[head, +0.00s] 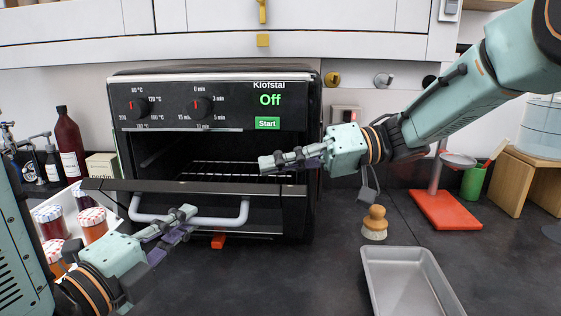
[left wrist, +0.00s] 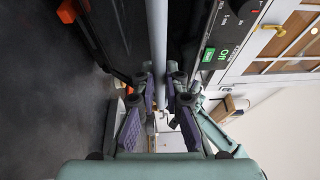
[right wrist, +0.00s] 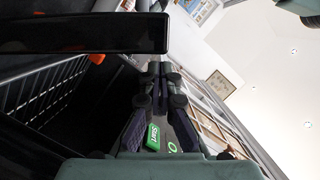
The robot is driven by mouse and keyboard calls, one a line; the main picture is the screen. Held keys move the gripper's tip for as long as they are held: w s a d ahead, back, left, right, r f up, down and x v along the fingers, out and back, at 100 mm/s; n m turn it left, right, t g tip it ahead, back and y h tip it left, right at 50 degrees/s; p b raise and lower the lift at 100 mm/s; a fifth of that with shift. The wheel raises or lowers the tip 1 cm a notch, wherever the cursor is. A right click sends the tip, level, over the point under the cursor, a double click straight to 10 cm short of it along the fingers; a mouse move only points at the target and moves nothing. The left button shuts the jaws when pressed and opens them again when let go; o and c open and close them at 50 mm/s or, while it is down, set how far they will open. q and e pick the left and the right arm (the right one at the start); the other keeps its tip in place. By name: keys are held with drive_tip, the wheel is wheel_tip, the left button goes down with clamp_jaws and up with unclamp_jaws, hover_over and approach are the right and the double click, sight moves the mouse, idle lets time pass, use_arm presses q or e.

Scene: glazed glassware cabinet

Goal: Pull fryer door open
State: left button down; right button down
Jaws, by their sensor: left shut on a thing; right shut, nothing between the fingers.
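The black fryer (head: 215,95) stands against the back wall. Its door (head: 270,190) is tilted partly open toward me, with the wire rack (head: 225,167) showing behind its top edge. My left gripper (head: 187,213) is shut on the grey door handle (head: 240,212); in the left wrist view, the handle bar (left wrist: 157,35) runs between the fingers. My right gripper (head: 266,164) is shut and empty, at the right side of the fryer opening just above the door's top edge. The right wrist view shows the door edge (right wrist: 80,33) beside its fingertips (right wrist: 158,75).
A white crate of jars (head: 92,222) stands left of the fryer. A wooden brush (head: 375,222), a grey tray (head: 410,280) and a red-based stand (head: 445,208) are on the right. Dark counter is free between the fryer and the tray.

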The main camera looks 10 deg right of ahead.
sight(235, 184)
drive_tip(key=a, duration=0.4)
drive_tip(key=a+f, duration=0.1)
drive_tip(key=a, duration=0.1)
drive_tip(key=shift+a, duration=0.2)
use_arm(q)
drive_tip(key=shift+w+r, duration=0.1)
drive_tip(key=shift+r, duration=0.05)
use_arm(e)
drive_tip(key=shift+s+a+f, duration=0.15)
drive_tip(key=shift+s+f, duration=0.3)
drive_tip(key=shift+s, duration=0.2)
use_arm(q)
drive_tip(key=c, duration=1.6)
unclamp_jaws()
drive_tip(key=shift+w, duration=0.1)
use_arm(e)
drive_tip(key=shift+w+f, duration=0.1)
use_arm(q)
drive_tip(key=shift+o, duration=1.1)
